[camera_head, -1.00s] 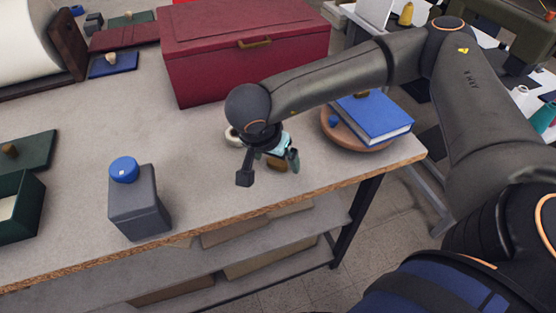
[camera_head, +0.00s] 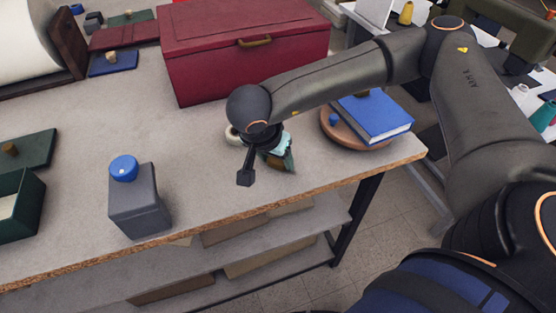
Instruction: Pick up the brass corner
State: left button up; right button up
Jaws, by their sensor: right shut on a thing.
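My right gripper (camera_head: 268,168) is low over the worktable (camera_head: 210,190), near its front edge, with its fingers pointing down. It is shut on the brass corner (camera_head: 275,162), a small brown-gold piece mostly hidden by the fingers and wrist. A small pale teal thing (camera_head: 285,142) shows behind the wrist; I cannot tell what it is. I cannot tell whether the brass corner still touches the table. My left gripper is not in view.
A grey bottle with a blue cap (camera_head: 137,200) stands left of the gripper. A red chest (camera_head: 240,50) is behind it. A pale ring (camera_head: 232,134) lies beside the wrist.

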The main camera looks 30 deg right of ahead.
jog(key=shift+c, duration=0.7)
